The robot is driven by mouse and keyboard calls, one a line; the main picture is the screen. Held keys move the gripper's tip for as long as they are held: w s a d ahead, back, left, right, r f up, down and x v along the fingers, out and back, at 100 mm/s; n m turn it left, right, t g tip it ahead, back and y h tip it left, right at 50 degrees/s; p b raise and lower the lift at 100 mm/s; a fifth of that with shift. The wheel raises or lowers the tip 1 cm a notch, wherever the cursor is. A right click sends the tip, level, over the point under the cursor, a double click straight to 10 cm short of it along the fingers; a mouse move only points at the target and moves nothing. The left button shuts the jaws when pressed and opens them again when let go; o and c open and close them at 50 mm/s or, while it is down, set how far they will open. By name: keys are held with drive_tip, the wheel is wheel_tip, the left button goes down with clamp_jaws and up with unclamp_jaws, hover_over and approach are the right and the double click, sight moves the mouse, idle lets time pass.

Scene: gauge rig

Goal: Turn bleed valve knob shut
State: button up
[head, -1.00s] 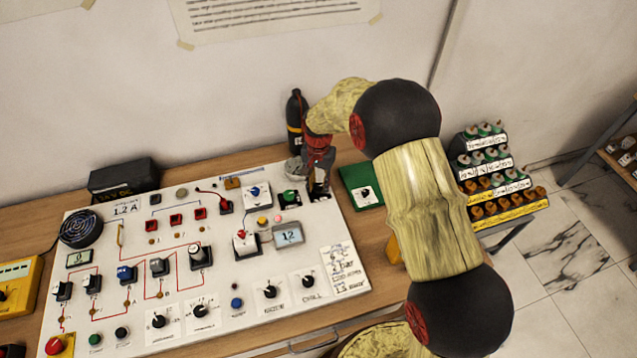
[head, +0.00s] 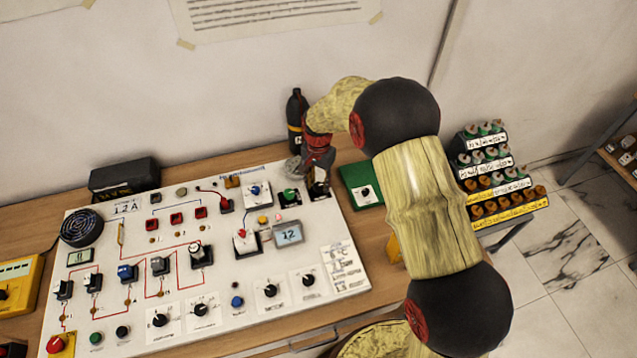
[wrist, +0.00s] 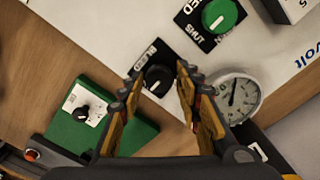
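The bleed valve knob (wrist: 157,79) is black with a white pointer mark, on a dark plate lettered BLEED. In the wrist view it shows between my two fingertips, its pointer towards the bottom of the picture. In the head view the knob (head: 319,190) is at the board's right back corner, partly hidden by my gripper (head: 319,176). In the wrist view my gripper (wrist: 160,76) is open, with a finger on either side of the knob. Whether the fingers touch it cannot be told; they seem slightly above it.
A green knob (wrist: 219,16) on a plate reading SHUT sits beside it. A round dial gauge (wrist: 238,97) stands close to my right finger. A green box with a black knob (wrist: 82,113) lies off the board. A dark bottle (head: 296,120) stands behind my gripper.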

sight(318, 185)
drive_tip(key=shift+o, duration=1)
wheel_tip(318, 185, up, 12)
idle(0.4)
